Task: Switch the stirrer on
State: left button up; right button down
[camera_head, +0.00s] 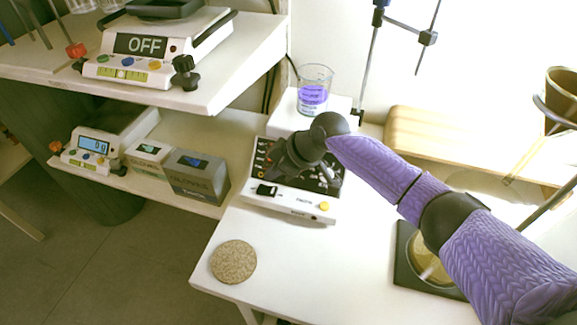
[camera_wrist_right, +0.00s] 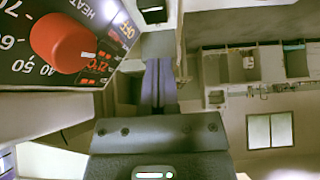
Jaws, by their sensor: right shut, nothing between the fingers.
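The stirrer (camera_head: 290,205) is a white unit with a dark, sloped control panel. It stands on the white bench in the middle of the head view. A black rocker switch (camera_head: 267,190) and a yellow button (camera_head: 323,206) are on its white front strip. A beaker of purple liquid (camera_head: 313,97) stands on its white top. My right gripper (camera_head: 272,164) is shut and empty, over the panel and hiding part of it. In the right wrist view, a red knob (camera_wrist_right: 62,42) with HEAT lettering is close at upper left. My left gripper is not in view.
A round cork mat (camera_head: 233,262) lies at the bench's front left. Glove boxes (camera_head: 197,177) and a scale (camera_head: 95,150) are on the lower shelf. A balance reading OFF (camera_head: 140,45) stands on the upper shelf. A wooden board (camera_head: 470,140) is behind my right arm.

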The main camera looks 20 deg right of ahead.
aim_at(268, 190)
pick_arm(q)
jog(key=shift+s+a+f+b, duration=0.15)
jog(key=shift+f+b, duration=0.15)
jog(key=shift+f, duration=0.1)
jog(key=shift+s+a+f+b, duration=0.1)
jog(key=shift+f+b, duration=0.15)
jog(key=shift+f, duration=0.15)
pick_arm(e)
jog(key=shift+s+d+f, duration=0.1)
jog(key=shift+d+f, duration=0.05)
jog(key=shift+f, duration=0.85)
jog(key=shift+s+d+f, duration=0.1)
jog(key=shift+d+f, duration=0.05)
jog(key=shift+f, duration=0.8)
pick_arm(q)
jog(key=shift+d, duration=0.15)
